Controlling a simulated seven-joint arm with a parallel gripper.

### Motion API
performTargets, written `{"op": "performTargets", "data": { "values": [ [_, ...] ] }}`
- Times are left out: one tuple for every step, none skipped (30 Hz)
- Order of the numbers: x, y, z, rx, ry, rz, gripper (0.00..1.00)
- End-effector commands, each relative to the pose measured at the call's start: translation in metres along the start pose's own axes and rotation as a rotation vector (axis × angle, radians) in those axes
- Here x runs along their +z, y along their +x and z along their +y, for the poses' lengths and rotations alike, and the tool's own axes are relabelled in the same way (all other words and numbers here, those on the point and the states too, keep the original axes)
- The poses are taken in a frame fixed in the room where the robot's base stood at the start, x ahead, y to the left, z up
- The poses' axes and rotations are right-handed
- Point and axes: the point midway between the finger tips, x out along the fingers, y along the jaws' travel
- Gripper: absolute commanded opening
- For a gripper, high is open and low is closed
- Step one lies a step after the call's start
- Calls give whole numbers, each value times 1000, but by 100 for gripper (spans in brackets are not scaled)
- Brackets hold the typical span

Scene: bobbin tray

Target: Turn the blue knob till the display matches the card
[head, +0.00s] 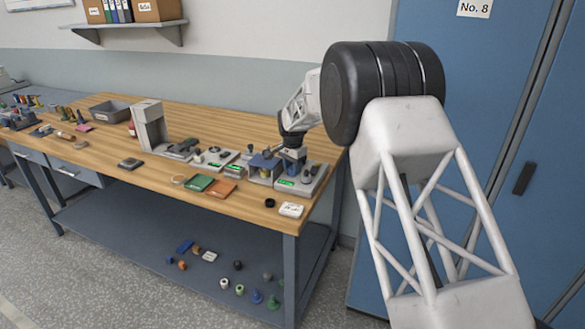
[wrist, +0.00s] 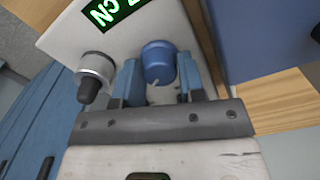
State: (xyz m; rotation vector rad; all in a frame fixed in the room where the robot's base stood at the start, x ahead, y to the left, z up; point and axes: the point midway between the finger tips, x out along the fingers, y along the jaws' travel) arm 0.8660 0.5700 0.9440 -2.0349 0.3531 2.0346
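The blue knob (wrist: 158,62) sits on the light face of a device (wrist: 70,38), with a small pale pointer on its near side. The fingers of my gripper (wrist: 160,82) stand on either side of the knob, very close to it. I cannot tell whether they press on it. The display (wrist: 112,10) shows green letters, seen turned, that look like "CN"; it is cut by the frame edge. In the head view the device (head: 308,180) is at the bench's right end under my gripper (head: 292,160). A white card (head: 291,210) lies in front, its print too small to read.
A silver and black knob (wrist: 95,72) is beside the blue one. Other devices, an orange pad (head: 222,188) and a green pad (head: 199,183) lie to the left on the wooden bench (head: 150,190). A blue cabinet (head: 480,110) stands at right.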

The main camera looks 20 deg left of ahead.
Motion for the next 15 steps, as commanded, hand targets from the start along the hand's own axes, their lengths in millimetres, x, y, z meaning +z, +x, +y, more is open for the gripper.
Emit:
{"op": "performTargets", "data": {
  "values": [
    [0, -1, 0, -1, 0, 1, 45],
    [0, -1, 0, -1, 0, 1, 49],
    [0, -1, 0, -1, 0, 1, 55],
    [0, -1, 0, -1, 0, 1, 60],
    [0, -1, 0, -1, 0, 0, 61],
    [0, 0, 0, -1, 0, 0, 61],
    [0, 0, 0, -1, 0, 0, 61],
    [0, 0, 0, 0, 0, 0, 61],
    [0, 0, 0, 0, 0, 0, 61],
    [0, 0, 0, 0, -1, 0, 61],
    [0, 0, 0, 0, -1, 0, 61],
    [0, 0, 0, 0, -1, 0, 61],
    [0, -1, 0, 0, -1, 0, 61],
    [0, -1, 0, 0, -1, 0, 61],
    [0, -2, 0, 0, -1, 0, 61]
  ]
}}
